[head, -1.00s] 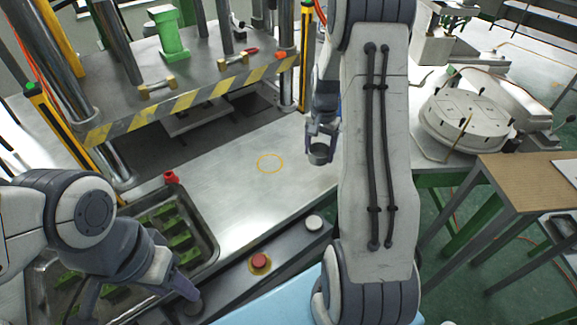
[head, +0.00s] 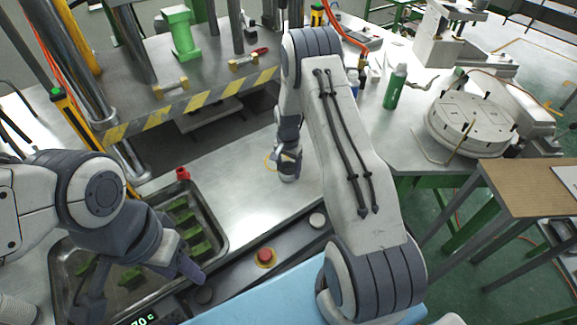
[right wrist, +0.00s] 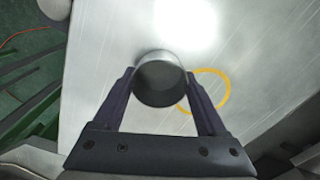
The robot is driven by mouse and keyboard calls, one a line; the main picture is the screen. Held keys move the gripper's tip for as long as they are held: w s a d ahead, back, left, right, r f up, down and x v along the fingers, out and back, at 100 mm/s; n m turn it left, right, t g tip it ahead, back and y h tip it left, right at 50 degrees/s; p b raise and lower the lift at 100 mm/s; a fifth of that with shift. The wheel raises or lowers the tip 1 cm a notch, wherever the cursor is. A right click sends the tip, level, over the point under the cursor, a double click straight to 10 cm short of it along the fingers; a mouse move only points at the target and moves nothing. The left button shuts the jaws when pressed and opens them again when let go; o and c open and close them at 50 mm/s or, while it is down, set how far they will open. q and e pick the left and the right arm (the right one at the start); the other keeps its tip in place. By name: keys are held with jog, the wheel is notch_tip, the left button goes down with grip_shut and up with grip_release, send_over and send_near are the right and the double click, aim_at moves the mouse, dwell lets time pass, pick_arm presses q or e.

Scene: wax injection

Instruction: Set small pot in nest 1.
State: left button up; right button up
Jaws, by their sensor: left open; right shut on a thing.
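My right gripper (head: 287,160) is shut on a small grey metal pot (head: 289,177), held over the bright metal bench top. In the right wrist view the pot (right wrist: 160,80) sits between the two fingers (right wrist: 160,100). A yellow ring (right wrist: 228,90) marked on the bench shows just right of the pot, partly covered by it and a finger. In the head view the ring (head: 266,160) is mostly behind the gripper. I cannot tell whether the pot touches the bench. No label shows which place is nest 1. My left gripper (head: 140,288) is open over the tray.
A dark tray (head: 222,235) with green pieces lies at left, with a small red item (head: 183,173) at its rim. A striped press plate (head: 205,92) stands behind. A green bottle (head: 395,87) and round white turntable (head: 470,118) are at right. A red button (head: 265,256) is in front.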

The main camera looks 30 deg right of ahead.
jog(key=shift+f, duration=0.2)
jog(key=shift+f, duration=0.2)
jog(key=o, duration=1.3)
jog(key=shift+r, duration=0.1)
